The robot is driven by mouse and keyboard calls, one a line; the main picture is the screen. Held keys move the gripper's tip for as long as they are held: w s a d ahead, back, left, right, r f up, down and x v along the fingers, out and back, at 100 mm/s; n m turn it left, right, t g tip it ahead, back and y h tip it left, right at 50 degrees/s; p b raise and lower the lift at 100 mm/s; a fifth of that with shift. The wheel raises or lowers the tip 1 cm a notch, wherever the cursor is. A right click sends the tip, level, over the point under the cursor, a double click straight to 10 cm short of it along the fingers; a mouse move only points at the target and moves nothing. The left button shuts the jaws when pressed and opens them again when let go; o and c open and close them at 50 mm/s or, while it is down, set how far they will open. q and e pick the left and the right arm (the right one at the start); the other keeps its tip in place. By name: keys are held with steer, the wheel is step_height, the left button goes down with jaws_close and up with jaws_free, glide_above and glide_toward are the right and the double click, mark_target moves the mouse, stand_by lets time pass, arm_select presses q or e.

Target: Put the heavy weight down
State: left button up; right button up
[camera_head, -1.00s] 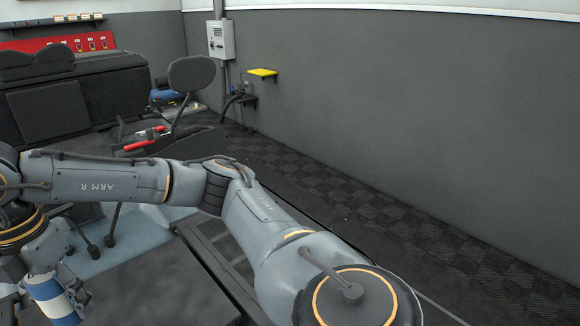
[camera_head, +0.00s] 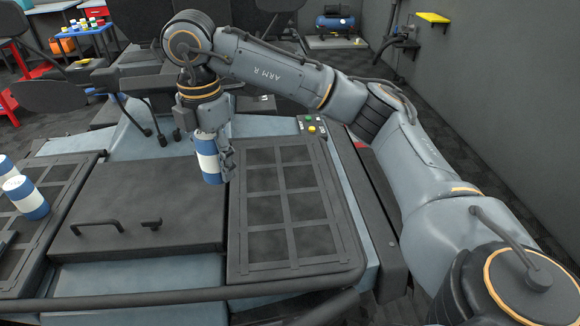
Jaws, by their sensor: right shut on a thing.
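My right gripper (camera_head: 217,150) points down and is shut on a blue and white cylindrical weight (camera_head: 207,160). The weight is upright, near the seam between the dyno's flat black centre cover (camera_head: 150,205) and the gridded right panel (camera_head: 285,215). I cannot tell whether its bottom touches the surface. Two similar blue and white weights (camera_head: 25,197) stand at the left edge, on the gridded left panel (camera_head: 62,185). The left gripper is not in view.
A black handle (camera_head: 97,226) rises from the centre cover, and a dark rail (camera_head: 180,298) crosses the front. A small button box (camera_head: 311,125) sits behind the right panel. The right panel is bare. Chairs and a blue side table (camera_head: 85,33) stand behind.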

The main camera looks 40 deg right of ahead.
steer(key=w+d+f, duration=0.1)
steer(key=d+f, duration=0.1)
steer(key=d, duration=0.1)
steer(key=d+f+p, duration=0.1)
steer(key=d+f, duration=0.2)
steer(key=d, duration=0.1)
steer(key=w+d+f, duration=0.1)
steer(key=d+f, duration=0.1)
steer(key=d, duration=0.2)
steer(key=shift+w+d+f+p, duration=0.1)
steer(key=shift+w+f+p, duration=0.2)
steer(key=shift+w+d+f, duration=0.15)
steer(key=shift+d+f, duration=0.15)
steer(key=shift+f, duration=0.25)
steer(key=f+p, duration=0.2)
steer(key=f, duration=0.1)
steer(key=shift+d, duration=0.35)
steer(key=shift+f, duration=0.4)
steer(key=shift+a, duration=0.1)
